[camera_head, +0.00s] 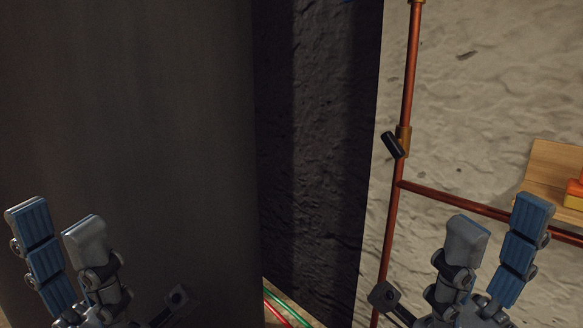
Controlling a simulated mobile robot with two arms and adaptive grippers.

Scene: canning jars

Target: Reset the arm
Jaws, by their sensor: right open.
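My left gripper (105,255) is at the lower left, in front of a dark grey panel. Its fingers point up and are spread apart, with nothing between them. My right gripper (455,252) is at the lower right, in front of a pale rough wall and copper pipes. Its fingers also point up and are spread, and it is empty. The two grippers look like mirror images of each other. Most of both arms is below the picture.
A large dark panel (130,120) fills the left, beside a dark rough wall strip (315,150). Copper pipes (410,75) run along the pale wall (500,110). Red and green lines (290,308) show below.

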